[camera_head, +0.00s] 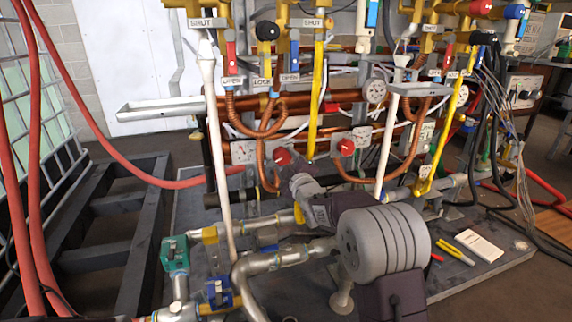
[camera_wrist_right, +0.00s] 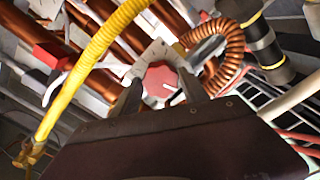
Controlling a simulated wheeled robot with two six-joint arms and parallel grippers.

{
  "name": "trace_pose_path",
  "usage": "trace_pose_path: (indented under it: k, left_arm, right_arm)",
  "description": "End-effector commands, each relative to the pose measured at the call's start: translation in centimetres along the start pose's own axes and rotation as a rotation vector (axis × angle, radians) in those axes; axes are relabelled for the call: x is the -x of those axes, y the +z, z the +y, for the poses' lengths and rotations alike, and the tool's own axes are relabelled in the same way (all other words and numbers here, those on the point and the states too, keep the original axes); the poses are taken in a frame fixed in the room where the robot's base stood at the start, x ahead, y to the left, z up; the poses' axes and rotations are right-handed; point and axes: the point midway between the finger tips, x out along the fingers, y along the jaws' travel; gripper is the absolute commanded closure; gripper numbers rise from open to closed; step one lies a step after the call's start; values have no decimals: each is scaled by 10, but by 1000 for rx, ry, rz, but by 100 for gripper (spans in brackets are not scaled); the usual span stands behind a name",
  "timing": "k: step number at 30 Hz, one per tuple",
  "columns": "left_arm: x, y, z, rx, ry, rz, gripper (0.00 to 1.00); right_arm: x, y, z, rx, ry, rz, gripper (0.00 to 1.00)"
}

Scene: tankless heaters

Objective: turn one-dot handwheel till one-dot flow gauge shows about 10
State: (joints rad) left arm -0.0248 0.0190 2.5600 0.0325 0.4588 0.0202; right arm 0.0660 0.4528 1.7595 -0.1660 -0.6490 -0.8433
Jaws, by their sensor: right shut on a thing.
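A red handwheel (camera_head: 283,157) sits on a grey panel in the middle of the head view, and a second red handwheel (camera_head: 346,147) is to its right. My right gripper (camera_head: 291,173) reaches up to the left handwheel. In the right wrist view, a red handwheel (camera_wrist_right: 160,79) with a white mark lies between the two fingers of the right gripper (camera_wrist_right: 161,88), which is shut on it. A round white gauge (camera_head: 243,152) is left of the left handwheel. Another gauge (camera_head: 361,134) is by the right one. Dot marks and needle readings are too small to tell. My left gripper is not in view.
Copper coils (camera_head: 262,172), a yellow hose (camera_head: 319,90) and white pipes (camera_head: 214,130) crowd the handwheels. Silver pipework with a teal fitting (camera_head: 175,253) is in front. A white box (camera_head: 479,245) and yellow tools (camera_head: 455,252) lie at the right on the grey base.

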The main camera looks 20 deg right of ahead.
Motion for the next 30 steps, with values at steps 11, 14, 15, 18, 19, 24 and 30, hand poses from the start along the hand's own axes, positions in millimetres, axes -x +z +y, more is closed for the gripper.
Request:
trace_pose_path:
  k: [11,14,15,18,19,24,30]
  left_arm:
    - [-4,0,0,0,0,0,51]
    - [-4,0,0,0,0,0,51]
    - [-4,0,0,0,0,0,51]
    - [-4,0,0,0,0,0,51]
    - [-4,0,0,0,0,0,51]
    - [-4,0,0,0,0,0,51]
    - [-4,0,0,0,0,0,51]
  right_arm:
    - [0,1,-1,91,-4,-2,89]
    - [0,1,-1,95,-4,-2,89]
    - [0,1,-1,96,-4,-2,89]
    - [0,1,-1,96,-4,-2,89]
    - [0,1,-1,96,-4,-2,89]
    - [0,1,-2,95,-5,-2,43]
    - [0,1,-1,95,-3,-1,39]
